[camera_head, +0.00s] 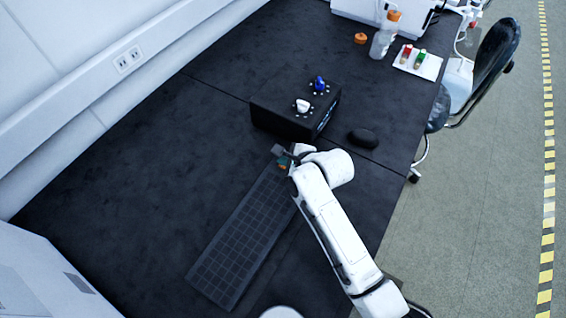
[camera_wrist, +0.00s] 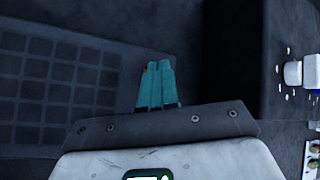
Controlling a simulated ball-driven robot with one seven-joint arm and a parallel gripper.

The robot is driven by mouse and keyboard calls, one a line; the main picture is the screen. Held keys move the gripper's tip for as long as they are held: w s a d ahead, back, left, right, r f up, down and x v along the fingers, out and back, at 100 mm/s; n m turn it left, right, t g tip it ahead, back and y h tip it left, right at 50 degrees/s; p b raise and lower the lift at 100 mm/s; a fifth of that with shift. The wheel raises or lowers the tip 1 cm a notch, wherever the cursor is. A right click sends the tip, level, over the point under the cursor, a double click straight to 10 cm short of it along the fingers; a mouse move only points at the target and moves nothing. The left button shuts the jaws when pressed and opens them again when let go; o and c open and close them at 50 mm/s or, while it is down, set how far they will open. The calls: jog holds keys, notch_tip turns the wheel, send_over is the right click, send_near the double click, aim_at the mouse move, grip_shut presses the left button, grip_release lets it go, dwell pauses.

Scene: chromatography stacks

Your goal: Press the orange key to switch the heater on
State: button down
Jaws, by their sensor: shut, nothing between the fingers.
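My gripper (camera_wrist: 157,68) has teal fingers that are shut together with nothing between them. In the head view my gripper (camera_head: 283,162) is at the far end of a dark keyboard (camera_head: 232,245), by its top corner. In the wrist view the fingertips are over the right edge of the keyboard (camera_wrist: 55,85). A small sliver of orange (camera_wrist: 144,71) shows just left of the fingertips, probably the orange key, mostly hidden behind the fingers. I cannot tell whether the fingers touch it.
A black box (camera_head: 280,122) with a white knob (camera_head: 302,105) and a blue knob (camera_head: 319,83) stands just beyond the gripper. A black mouse (camera_head: 362,138) lies to the right. A bottle (camera_head: 382,42) and a tube rack (camera_head: 425,66) stand farther back. The table left of the keyboard is clear.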

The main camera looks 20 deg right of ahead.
dwell(0.8)
jog(key=shift+r+p, duration=0.4)
jog(key=shift+p, duration=0.35)
notch_tip(320, 180, up, 6)
jog(key=p, duration=0.6)
